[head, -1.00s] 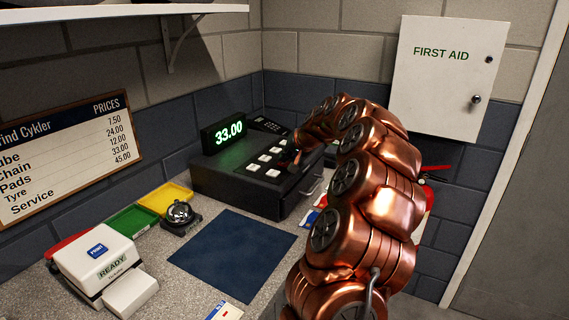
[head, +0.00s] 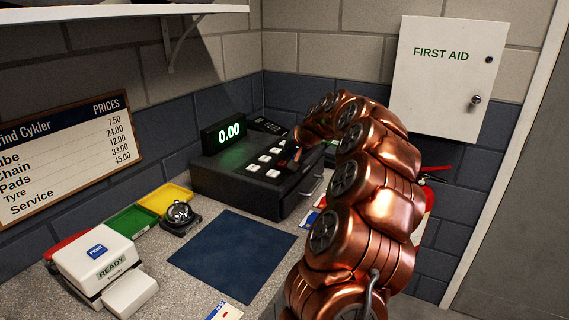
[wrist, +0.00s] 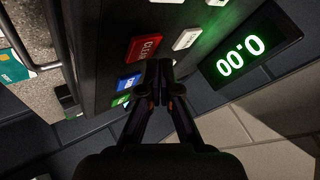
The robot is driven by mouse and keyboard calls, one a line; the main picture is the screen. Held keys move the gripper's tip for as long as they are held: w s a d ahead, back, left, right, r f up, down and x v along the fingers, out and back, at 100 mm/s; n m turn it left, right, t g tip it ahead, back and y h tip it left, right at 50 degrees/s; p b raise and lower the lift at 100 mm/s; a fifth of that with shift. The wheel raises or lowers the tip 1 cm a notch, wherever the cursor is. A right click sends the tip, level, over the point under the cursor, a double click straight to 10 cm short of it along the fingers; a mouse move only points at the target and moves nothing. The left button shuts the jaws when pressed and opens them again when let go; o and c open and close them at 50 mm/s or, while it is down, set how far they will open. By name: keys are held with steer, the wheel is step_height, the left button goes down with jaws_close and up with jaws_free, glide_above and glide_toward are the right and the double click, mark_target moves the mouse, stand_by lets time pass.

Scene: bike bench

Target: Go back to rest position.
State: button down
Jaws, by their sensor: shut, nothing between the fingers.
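My gripper (wrist: 160,76) is shut and empty in the wrist view. Its fingertips are over the keys of the black cash register, close beside the red CLEAR key (wrist: 144,47); I cannot tell whether they touch it. A blue key (wrist: 128,81) lies beside the fingertips. In the head view my gripper (head: 296,154) is small and dark at the right side of the register (head: 238,186), with my copper arm arching over from the right. The register's green display (head: 229,132) reads 0.00, and the wrist view shows the same display (wrist: 240,58).
A dark blue mat (head: 232,254) lies on the counter before the register. A card printer (head: 97,262) marked READY, a bell (head: 180,215), and green (head: 132,220) and yellow (head: 165,199) trays stand left. A first aid cabinet (head: 447,75) hangs on the wall at right.

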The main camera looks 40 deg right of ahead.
steer(key=shift+r+p, duration=0.6)
steer(key=shift+r, duration=2.4)
